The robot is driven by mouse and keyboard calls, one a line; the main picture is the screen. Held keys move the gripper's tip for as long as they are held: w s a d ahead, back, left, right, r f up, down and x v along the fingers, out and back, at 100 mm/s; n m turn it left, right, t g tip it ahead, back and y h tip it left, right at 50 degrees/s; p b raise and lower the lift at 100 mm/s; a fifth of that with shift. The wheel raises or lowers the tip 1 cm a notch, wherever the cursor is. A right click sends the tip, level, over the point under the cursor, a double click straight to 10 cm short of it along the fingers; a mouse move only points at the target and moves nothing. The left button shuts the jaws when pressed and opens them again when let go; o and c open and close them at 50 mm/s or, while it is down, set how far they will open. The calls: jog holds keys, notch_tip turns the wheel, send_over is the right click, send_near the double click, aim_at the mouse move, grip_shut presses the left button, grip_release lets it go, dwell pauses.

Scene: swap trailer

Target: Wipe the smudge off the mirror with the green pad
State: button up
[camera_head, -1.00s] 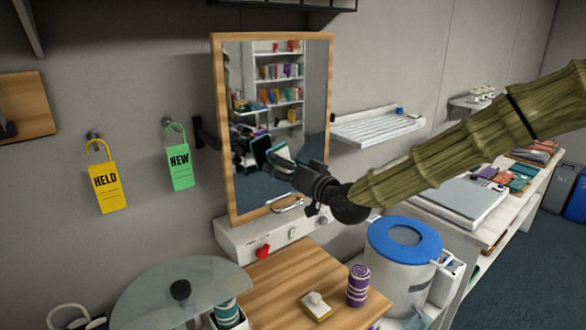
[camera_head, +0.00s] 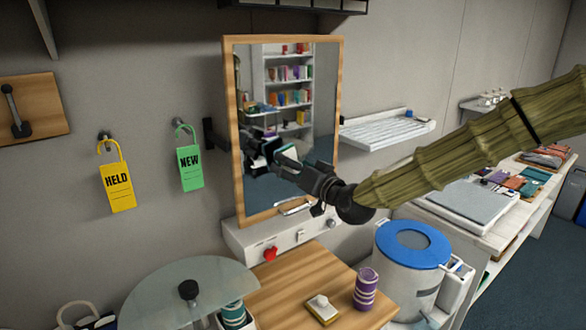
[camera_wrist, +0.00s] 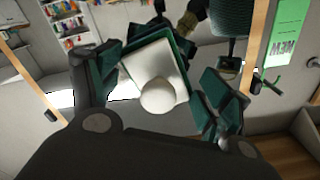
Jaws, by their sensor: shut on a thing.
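The wood-framed mirror (camera_head: 290,80) hangs on the grey wall and reflects shelves of coloured goods. My gripper (camera_head: 284,160) is in front of the mirror's lower middle. In the wrist view, my gripper (camera_wrist: 163,82) is shut on the green pad (camera_wrist: 155,70), which has a white back, a green edge and a round white knob facing the camera. The pad's wiping face is hidden, and I cannot tell whether it touches the glass. The mirror also shows in the wrist view, with its wooden frame (camera_wrist: 262,42) to the right. I cannot make out the smudge clearly.
A yellow pad with a white top (camera_head: 322,309) and a purple roll (camera_head: 366,288) are on the wooden top below. A blue-lidded bin (camera_head: 412,245) stands right of it. A glass disc (camera_head: 180,290) is at lower left. Yellow (camera_head: 118,186) and green tags (camera_head: 190,166) hang left of the mirror.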

aim_at(314, 151)
jog(key=shift+w+a+f, duration=0.2)
jog(key=shift+w+f, duration=0.05)
jog(key=shift+w, duration=0.3)
jog(key=shift+s+r, duration=0.1)
jog(key=shift+r, duration=0.05)
jog(key=shift+w+a, duration=0.2)
jog(key=shift+w, duration=0.15)
jog(key=shift+w+a, duration=0.15)
jog(key=shift+a, duration=0.05)
jog(key=shift+d+b, duration=0.1)
jog(key=shift+b, duration=0.2)
jog(key=shift+w+d+b, duration=0.5)
jog(key=shift+w+d, duration=0.7)
jog(key=shift+d, duration=0.4)
jog(key=shift+w+d+b, duration=0.5)
jog(key=shift+w+d, duration=0.65)
jog(key=shift+d, duration=0.45)
jog(key=shift+w+d+b, duration=0.5)
jog(key=shift+w+d, duration=0.7)
jog(key=shift+d, duration=0.4)
